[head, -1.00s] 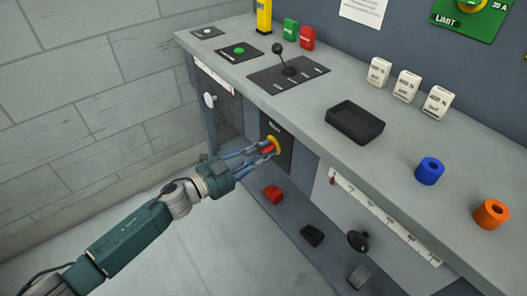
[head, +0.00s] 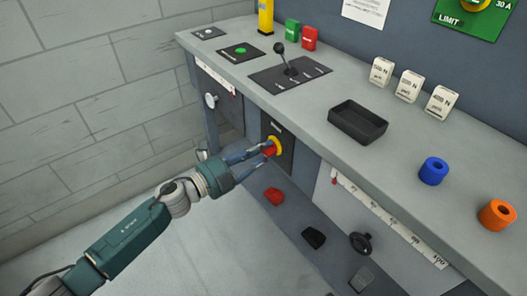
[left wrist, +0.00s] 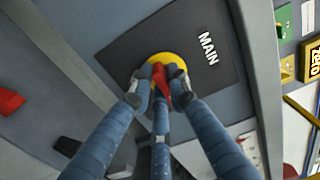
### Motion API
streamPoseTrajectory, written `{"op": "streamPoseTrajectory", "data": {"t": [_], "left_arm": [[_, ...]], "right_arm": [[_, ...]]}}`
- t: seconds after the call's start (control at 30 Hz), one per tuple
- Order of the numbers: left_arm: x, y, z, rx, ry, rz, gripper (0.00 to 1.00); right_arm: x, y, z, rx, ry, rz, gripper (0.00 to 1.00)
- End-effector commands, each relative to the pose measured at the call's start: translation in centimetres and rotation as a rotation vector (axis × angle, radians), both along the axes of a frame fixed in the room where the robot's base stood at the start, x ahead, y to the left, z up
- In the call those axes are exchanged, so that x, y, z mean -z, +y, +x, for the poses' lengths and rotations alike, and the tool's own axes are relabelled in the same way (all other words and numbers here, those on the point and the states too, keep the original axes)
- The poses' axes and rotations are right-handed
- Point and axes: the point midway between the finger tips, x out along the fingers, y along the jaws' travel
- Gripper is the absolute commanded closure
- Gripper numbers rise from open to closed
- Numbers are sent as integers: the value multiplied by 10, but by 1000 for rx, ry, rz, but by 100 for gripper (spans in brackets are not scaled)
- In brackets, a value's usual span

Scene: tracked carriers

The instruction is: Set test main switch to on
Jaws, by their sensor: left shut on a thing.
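The main switch is a red knob (left wrist: 159,73) on a yellow disc (left wrist: 172,62), set in a dark plate lettered MAIN (left wrist: 125,50) on the bench's front. In the head view the switch (head: 275,144) sits below the worktop edge. My left gripper (head: 266,151) reaches it from the left. In the left wrist view its blue fingers (left wrist: 158,92) close around the red knob, with grey tips at both sides of it and one finger below. The fingers partly cover the knob, and any position marks are not readable. My right gripper is not in view.
The worktop above carries a lever (head: 287,65), a black tray (head: 357,122), blue (head: 433,171) and orange (head: 497,215) rings and white blocks (head: 408,86). Red (head: 274,196) and black (head: 313,238) pieces lie on the lower shelf. A black handwheel (head: 360,243) projects from the front.

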Motion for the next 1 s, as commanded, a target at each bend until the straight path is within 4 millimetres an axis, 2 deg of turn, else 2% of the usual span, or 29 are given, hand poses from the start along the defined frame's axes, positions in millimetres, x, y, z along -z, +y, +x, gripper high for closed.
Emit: {"op": "streamPoseTrajectory", "data": {"t": [0.47,0.5,0.57,0.87,1.0], "left_arm": [[1,-1,-1,3,-8,8,100],[1,-1,-1,3,-8,8,76],[1,-1,-1,3,-7,7,65],[1,1,-1,1,-8,7,65],[2,10,-7,-1,-6,8,65]], "right_arm": [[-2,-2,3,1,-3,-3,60],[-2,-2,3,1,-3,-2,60],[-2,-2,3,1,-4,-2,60],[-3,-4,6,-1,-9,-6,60],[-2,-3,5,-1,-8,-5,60]]}}
